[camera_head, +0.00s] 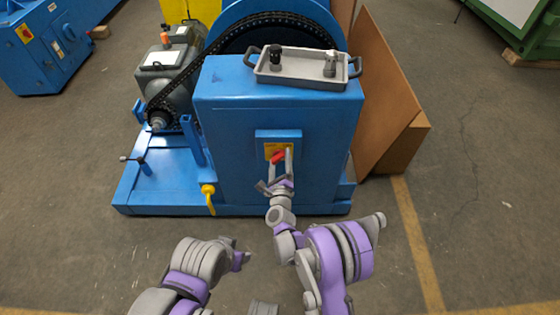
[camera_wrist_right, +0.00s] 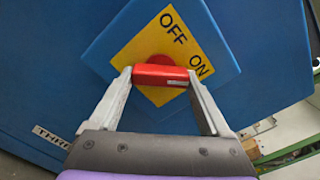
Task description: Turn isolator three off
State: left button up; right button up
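A red switch handle (camera_head: 278,157) sits on a yellow plate (camera_head: 270,149) on the front of the blue machine housing. The wrist view shows the handle (camera_wrist_right: 162,76) on the yellow plate (camera_wrist_right: 186,47), marked OFF and ON. My right gripper (camera_wrist_right: 161,76) has one fingertip at each end of the handle, with no clear gap. In the head view my right gripper (camera_head: 278,156) is at the plate. A partly hidden label (camera_wrist_right: 52,137) shows at the lower left of the wrist view. My left gripper (camera_head: 242,256) is low in front, away from the switch; its fingers are unclear.
A motor (camera_head: 168,75) and chain (camera_head: 195,62) lie left. A brown board (camera_head: 385,100) stands right. Floor in front is clear.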

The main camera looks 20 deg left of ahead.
jog(key=c, duration=0.4)
jog(key=n+b, duration=0.2)
jog(key=n, duration=0.1)
jog(key=n+b, duration=0.1)
jog(key=n, duration=0.3)
jog(key=shift+r, duration=0.1)
jog(key=n+b, duration=0.1)
jog(key=n, duration=0.4)
jog(key=shift+r, duration=0.15)
jog(key=n, duration=0.5)
jog(key=shift+r+n, duration=0.1)
jog(key=shift+n, duration=0.3)
jog(key=o, duration=1.2)
